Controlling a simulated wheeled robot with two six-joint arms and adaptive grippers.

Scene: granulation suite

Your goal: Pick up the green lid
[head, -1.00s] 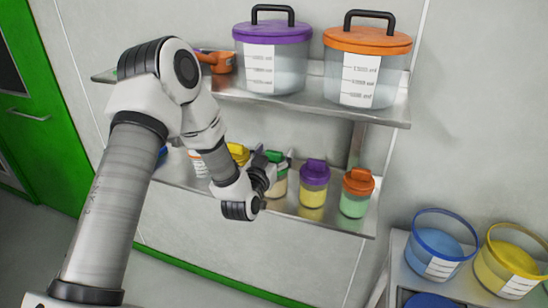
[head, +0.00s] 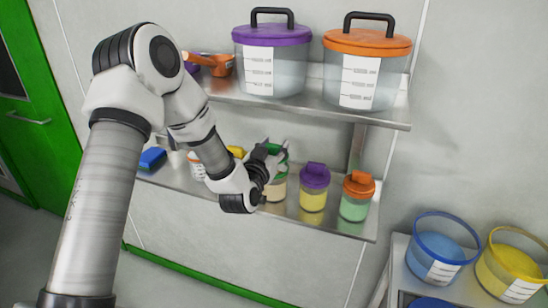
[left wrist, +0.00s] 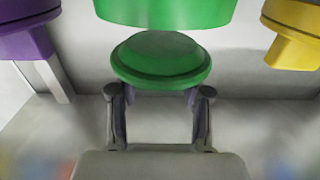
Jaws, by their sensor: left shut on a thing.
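The green lid (head: 273,148) is over a small jar with beige contents (head: 276,189) on the lower shelf, partly hidden by my gripper. My left gripper (head: 268,160) reaches it from the left and is shut on it. In the left wrist view the lid's raised green grip (left wrist: 160,58) lies between the two fingers (left wrist: 160,95), with the wider green part at the top edge. I cannot tell whether the lid still touches the jar. My right gripper is not in view.
A purple-lidded jar (head: 313,190) and an orange-lidded jar (head: 357,196) stand to the right. A yellow lid (head: 237,152) is close on the left. The upper shelf (head: 392,112) with large containers is above. Blue (head: 440,245) and yellow (head: 512,265) tubs are lower right.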

